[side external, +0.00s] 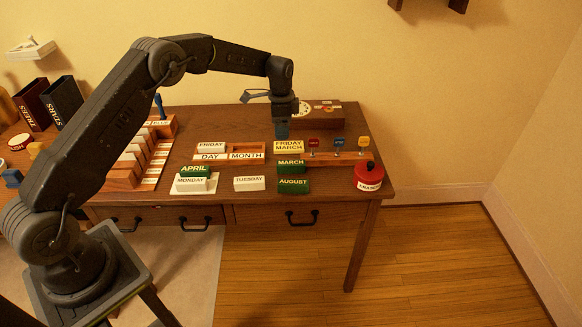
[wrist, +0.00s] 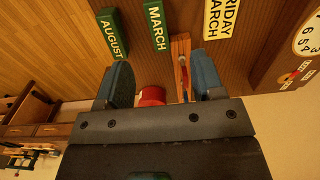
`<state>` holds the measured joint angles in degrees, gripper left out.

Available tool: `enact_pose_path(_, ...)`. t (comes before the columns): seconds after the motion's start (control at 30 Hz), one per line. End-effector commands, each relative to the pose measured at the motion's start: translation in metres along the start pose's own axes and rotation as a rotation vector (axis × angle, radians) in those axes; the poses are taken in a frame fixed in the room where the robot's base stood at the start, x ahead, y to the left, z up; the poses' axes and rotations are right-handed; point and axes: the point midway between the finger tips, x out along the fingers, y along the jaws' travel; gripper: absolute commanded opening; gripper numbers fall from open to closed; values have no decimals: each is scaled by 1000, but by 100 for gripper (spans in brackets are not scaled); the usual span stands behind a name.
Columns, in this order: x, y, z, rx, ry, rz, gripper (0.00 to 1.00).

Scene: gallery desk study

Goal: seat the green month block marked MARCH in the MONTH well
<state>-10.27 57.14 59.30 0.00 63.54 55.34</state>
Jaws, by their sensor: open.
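The green MARCH block (side external: 291,163) lies on the desk right of the day-and-month holder, behind the green AUGUST block (side external: 294,188). In the wrist view, MARCH (wrist: 156,27) shows beyond my fingers, with AUGUST (wrist: 111,33) to its left. The MONTH well (side external: 247,147) is the right compartment of the wooden holder and looks empty. A white FRIDAY block (side external: 211,147) sits in the DAY well. My gripper (side external: 282,135) is open and empty, over the back of the desk near the yellow FRIDAY MARCH card (side external: 289,147). Its two blue-grey fingers are spread in the wrist view (wrist: 162,82).
A green APRIL block (side external: 194,170) and white MONDAY block (side external: 191,187) are at front left; whether they touch is unclear. A white TUESDAY block (side external: 249,184) stands in front of the holder. A stamp rack (side external: 335,156) and red ERASERS pot (side external: 369,175) are to the right.

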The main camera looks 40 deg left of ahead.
Motion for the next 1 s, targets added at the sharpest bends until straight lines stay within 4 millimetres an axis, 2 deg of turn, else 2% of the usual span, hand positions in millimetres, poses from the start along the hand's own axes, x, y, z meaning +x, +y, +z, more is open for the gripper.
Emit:
enact_pose_path(0.33,64,1,0,-1,-2,2,62)
enact_pose_path(0.63,87,3,-2,-1,-1,1,62)
enact_pose_path(0.9,124,8,-8,-1,-2,2,62)
enact_pose_path(1.0,130,8,-8,-2,0,0,62)
